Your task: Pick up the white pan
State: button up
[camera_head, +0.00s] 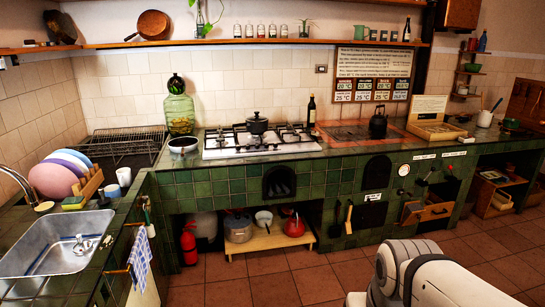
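A round, shallow pale pan (183,149) with a light rim and darker inside sits on the green-tiled counter, left of the white gas hob. A second white pan or bowl (264,218) stands on the low wooden shelf under the counter; it is too small to tell which. Part of my white arm shows at the bottom right, well in front of the counter and apart from both. My gripper's fingers do not show.
A black pot (257,123) sits on the hob (245,143). A tall green glass jar (179,112) stands behind the pale pan. A dish rack with plates (62,175) and a sink (58,245) are left. A red extinguisher (188,245) stands below. The tiled floor in front is clear.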

aim_at(182, 145)
jog(key=u, duration=0.05)
jog(key=i, duration=1.6)
jog(key=u, duration=0.55)
jog(key=i, duration=1.6)
jog(key=u, duration=1.4)
jog(key=i, duration=1.25)
jog(key=u, duration=0.6)
